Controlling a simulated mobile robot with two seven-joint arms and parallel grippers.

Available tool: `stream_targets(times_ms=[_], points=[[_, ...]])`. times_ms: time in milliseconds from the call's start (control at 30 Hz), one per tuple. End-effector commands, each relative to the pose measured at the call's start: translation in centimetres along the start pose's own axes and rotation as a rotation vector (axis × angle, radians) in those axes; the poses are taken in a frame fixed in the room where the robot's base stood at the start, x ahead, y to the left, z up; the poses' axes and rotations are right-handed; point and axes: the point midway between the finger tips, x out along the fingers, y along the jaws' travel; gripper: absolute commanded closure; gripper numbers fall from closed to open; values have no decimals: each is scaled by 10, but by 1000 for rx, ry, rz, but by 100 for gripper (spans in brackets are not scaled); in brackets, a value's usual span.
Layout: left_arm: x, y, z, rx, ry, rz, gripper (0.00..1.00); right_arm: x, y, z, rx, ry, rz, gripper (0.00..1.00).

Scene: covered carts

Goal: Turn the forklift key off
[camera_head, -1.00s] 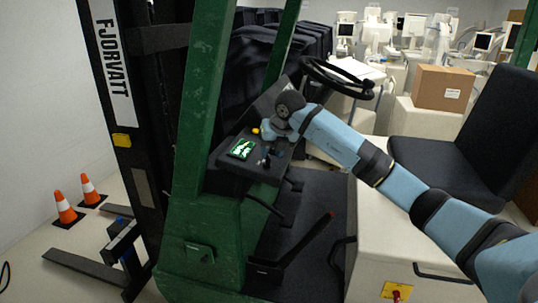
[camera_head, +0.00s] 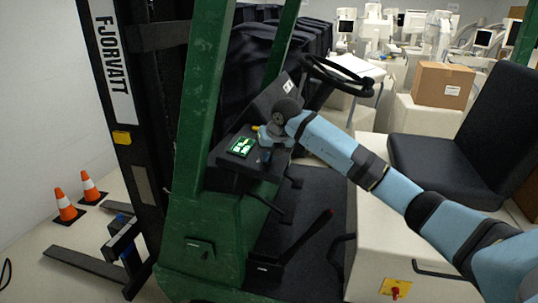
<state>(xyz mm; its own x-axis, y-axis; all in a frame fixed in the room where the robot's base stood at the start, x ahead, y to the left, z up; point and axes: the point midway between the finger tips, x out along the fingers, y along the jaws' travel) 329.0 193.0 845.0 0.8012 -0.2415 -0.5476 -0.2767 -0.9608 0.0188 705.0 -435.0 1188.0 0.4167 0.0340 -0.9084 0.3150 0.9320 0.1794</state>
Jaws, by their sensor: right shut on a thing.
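The green forklift (camera_head: 195,215) stands in the middle, with a dark control console (camera_head: 250,163) that carries a lit green display (camera_head: 242,147). My right arm reaches in from the right, and my right gripper (camera_head: 265,153) is at the console, just right of the display. It is shut on the forklift key, which is small and mostly hidden by the gripper and wrist. I cannot make out which way the key is turned. My left gripper is not in view.
A black steering wheel (camera_head: 338,76) is above and right of my wrist. A black seat (camera_head: 440,160) and a lever (camera_head: 305,240) are nearby. Green posts frame the cab. Two orange cones (camera_head: 66,206) stand on the left floor. A cardboard box (camera_head: 443,84) is behind.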

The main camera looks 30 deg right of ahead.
Motion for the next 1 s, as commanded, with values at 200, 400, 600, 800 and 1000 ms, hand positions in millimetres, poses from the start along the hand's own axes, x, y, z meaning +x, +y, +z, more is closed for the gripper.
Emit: stream_targets(times_ms=[200, 400, 600, 800, 1000], points=[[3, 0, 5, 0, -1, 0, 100, 1, -1, 0, -55, 0, 15, 100], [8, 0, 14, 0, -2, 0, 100, 1, -1, 0, -179, -1, 52, 100], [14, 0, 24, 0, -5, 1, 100, 1, -1, 0, -353, -2, 103, 100], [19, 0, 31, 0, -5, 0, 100, 1, -1, 1, -535, -2, 157, 100], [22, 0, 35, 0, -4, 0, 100, 0, 0, 1, -707, -2, 209, 100]])
